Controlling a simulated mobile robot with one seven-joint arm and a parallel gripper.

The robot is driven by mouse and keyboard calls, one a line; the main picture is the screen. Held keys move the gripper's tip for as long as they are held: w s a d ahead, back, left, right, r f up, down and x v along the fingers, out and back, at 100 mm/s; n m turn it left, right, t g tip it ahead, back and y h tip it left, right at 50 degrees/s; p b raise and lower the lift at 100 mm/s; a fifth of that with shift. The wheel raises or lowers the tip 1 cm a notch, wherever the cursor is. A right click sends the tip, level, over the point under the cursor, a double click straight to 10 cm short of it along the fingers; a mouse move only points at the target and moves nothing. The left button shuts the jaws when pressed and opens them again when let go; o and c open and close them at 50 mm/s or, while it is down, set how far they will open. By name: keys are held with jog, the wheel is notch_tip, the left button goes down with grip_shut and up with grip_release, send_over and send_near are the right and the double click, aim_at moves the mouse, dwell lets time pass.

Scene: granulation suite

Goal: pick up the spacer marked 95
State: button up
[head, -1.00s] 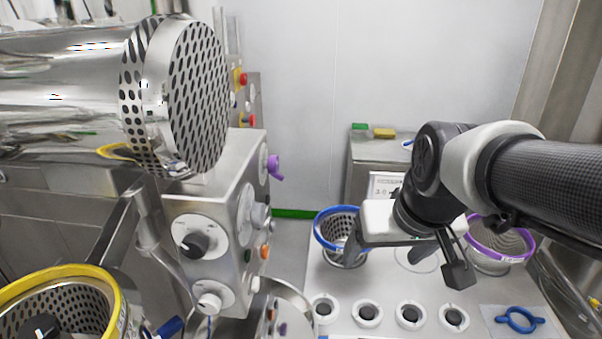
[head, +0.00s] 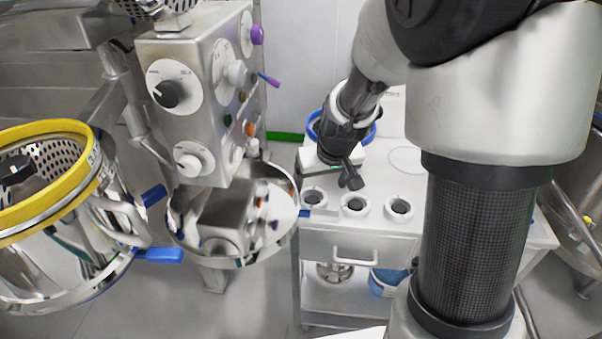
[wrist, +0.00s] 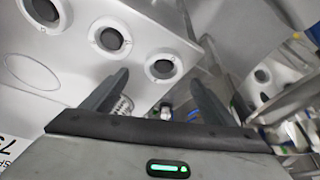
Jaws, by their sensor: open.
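Three white ring-shaped spacers with dark centres sit in a row on the white cart top in the head view: a left one (head: 313,197), a middle one (head: 355,206) and a right one (head: 399,210). My arm may hide others. The wrist view also shows three rings, one near the upper edge (wrist: 44,12), one in the middle (wrist: 110,37) and one lower (wrist: 163,68). No number is readable on any, so I cannot tell which is marked 95. My gripper (head: 346,178) is open and empty above the cart, just behind the row. Its two fingers (wrist: 161,76) spread apart in the wrist view.
A blue-rimmed sieve basket (head: 314,124) stands behind my gripper. A steel machine with knobs (head: 205,90), a round steel pan (head: 283,237) and a yellow-rimmed basket (head: 60,145) stand to the left. The cart top's front edge lies just before the rings.

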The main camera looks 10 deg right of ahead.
aim_at(313, 199)
jog(key=shift+a+b+x, duration=0.2)
jog(key=shift+b+x, duration=0.1)
jog(key=shift+x, duration=1.45)
jog(key=shift+a+b+x, duration=0.2)
jog(key=shift+b+x, duration=0.1)
jog(key=shift+x, duration=1.45)
jog(key=shift+s, duration=0.1)
jog(key=c, duration=1.2)
